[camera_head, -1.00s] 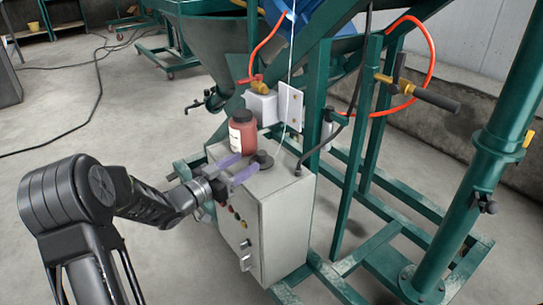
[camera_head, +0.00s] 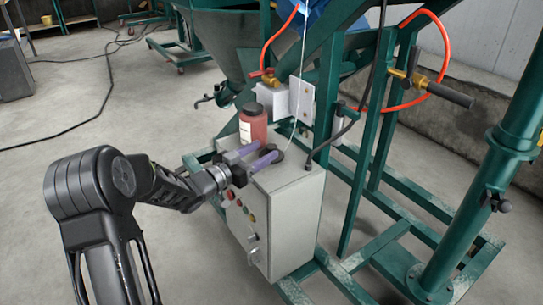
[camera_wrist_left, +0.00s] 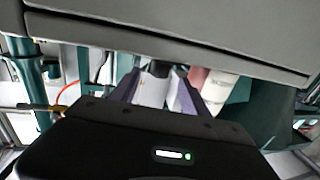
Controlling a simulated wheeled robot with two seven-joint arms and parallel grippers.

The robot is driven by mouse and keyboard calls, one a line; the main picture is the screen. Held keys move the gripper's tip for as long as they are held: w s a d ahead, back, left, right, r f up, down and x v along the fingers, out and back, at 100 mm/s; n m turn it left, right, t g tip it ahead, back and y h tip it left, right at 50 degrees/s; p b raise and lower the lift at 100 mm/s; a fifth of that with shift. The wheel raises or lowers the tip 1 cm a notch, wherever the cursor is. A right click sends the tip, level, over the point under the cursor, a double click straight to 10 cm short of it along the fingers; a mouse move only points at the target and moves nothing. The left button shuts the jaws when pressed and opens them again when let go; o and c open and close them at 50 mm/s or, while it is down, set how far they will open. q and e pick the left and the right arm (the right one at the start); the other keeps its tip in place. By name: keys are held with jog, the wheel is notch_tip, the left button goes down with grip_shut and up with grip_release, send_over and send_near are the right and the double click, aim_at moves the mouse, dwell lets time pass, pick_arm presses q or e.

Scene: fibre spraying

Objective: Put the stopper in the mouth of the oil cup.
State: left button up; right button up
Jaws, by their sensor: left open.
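A red bottle-shaped cup with a white label (camera_head: 253,128), which I take for the oil cup, stands upright on top of a grey control cabinet. Its top is dark; I cannot tell whether it is open. A small black round piece, probably the stopper (camera_head: 273,150), sits on the cabinet top in front of the cup, partly hidden by my fingers. My left gripper (camera_head: 268,151) is open, its two purple fingers reaching around or beside the black piece. In the left wrist view the black piece (camera_wrist_left: 159,69) shows between the fingers, with the red cup (camera_wrist_left: 214,88) to the right.
The grey cabinet (camera_head: 285,225) has knobs and buttons on its front. A grey bracket box with a brass valve (camera_head: 267,77) is behind the cup. Green frame posts (camera_head: 372,130) and an orange hose (camera_head: 430,95) stand to the right.

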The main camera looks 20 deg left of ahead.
aim_at(268, 149)
pick_arm(q)
jog(key=b+x, duration=0.1)
jog(key=x, duration=0.3)
jog(key=shift+s+d+f, duration=0.1)
jog(key=shift+f, duration=0.05)
jog(key=shift+w, duration=0.2)
grip_shut()
dwell(0.6)
